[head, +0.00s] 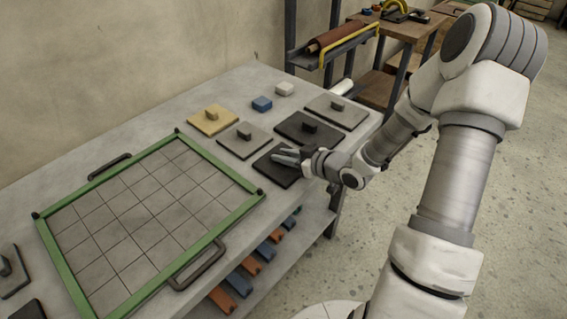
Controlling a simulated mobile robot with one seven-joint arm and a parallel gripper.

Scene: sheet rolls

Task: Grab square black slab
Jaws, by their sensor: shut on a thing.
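A black square slab (271,172) lies flat on the grey table, partly covered by my gripper (281,156). My gripper reaches in from the right, with its fingers low over the slab. It is shut on the slab, apparently at its knob, which the fingers hide. The slab looks flat on the table; whether there is a small gap under it I cannot tell. Another dark slab (295,120) with an upright knob lies just behind it.
A grey slab (230,147) and a tan slab (203,125) lie to the left, with another grey slab (347,107) behind right. Small blue (262,104) and white (285,89) blocks stand at the back. A green-framed grid (226,170) fills the table's left part.

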